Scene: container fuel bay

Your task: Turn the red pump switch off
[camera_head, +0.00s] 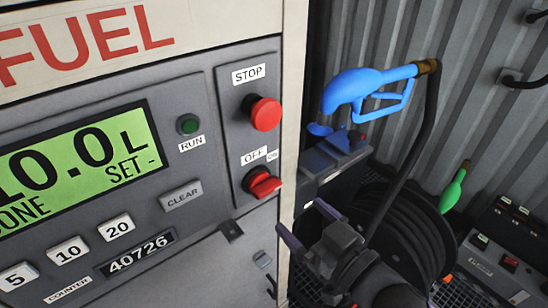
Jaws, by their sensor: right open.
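The red pump switch (262,183) is a rotary knob low on the grey side panel, under a label reading OFF with a smaller ON to its right. Its raised grip looks tilted, with the right end higher; I cannot tell for sure which label it points to. My right gripper (306,224) is open and empty. It shows below and to the right of the switch, apart from it, with its fingers pointing up and left. My left gripper is not in view.
A red STOP button (264,113) sits above the switch. The green display (82,158) reads 10.0 L. A blue nozzle (368,88) hangs right of the pump, with a black hose reel (415,235) below. A green nozzle (453,190) is further right.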

